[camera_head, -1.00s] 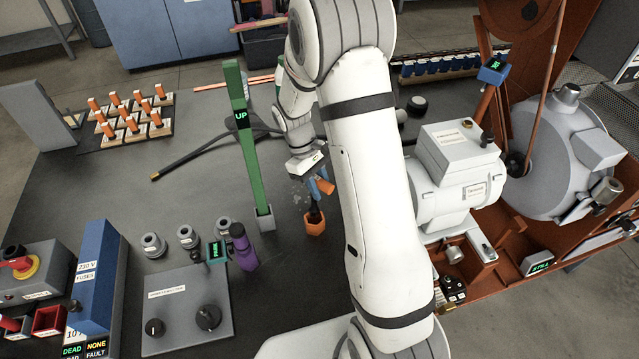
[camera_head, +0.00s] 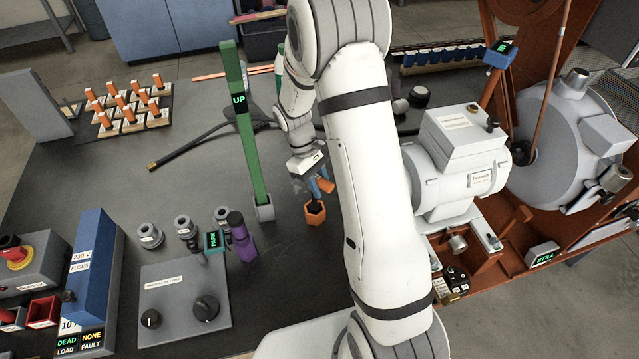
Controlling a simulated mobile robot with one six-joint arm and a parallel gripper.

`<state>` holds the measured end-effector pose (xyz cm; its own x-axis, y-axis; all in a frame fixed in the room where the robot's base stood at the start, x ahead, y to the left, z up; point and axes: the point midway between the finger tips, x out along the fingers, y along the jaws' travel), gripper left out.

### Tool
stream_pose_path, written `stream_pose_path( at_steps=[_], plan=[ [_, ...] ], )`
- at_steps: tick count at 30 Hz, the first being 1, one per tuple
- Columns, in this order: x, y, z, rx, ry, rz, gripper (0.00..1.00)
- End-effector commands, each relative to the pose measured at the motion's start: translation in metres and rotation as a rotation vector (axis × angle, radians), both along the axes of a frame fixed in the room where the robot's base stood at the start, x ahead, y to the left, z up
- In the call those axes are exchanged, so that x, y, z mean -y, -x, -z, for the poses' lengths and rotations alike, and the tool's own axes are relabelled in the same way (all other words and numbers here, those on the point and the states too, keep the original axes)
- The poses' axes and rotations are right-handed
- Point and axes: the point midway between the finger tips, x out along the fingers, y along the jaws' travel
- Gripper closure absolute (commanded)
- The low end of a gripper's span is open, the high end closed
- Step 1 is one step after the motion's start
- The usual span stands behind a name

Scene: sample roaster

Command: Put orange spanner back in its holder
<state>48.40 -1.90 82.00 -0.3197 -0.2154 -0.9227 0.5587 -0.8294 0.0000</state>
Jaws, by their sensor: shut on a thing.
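The orange spanner (camera_head: 326,186) shows as a small orange piece at the jaws of my gripper (camera_head: 318,184), near the middle of the view. My gripper is shut on it, pointing down, just above an orange six-sided holder (camera_head: 315,216) on the dark bench. The holder's dark opening faces up, right below the jaws. Most of the spanner is hidden by the jaws and my arm. I cannot tell whether its lower end is inside the holder or just above it.
A green upright post (camera_head: 248,130) marked UP stands close left of the holder. A grey motor (camera_head: 455,165) is on the right. The bench between is clear.

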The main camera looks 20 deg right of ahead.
Motion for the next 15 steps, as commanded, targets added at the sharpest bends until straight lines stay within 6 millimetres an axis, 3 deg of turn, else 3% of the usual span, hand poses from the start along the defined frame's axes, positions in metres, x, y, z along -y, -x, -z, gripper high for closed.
stream_pose_path(
  at_steps=[15],
  plan=[
    [0.0004, -0.0001, 0.0083, 0.0, 0.0, 0.001, 1.0]
  ],
)
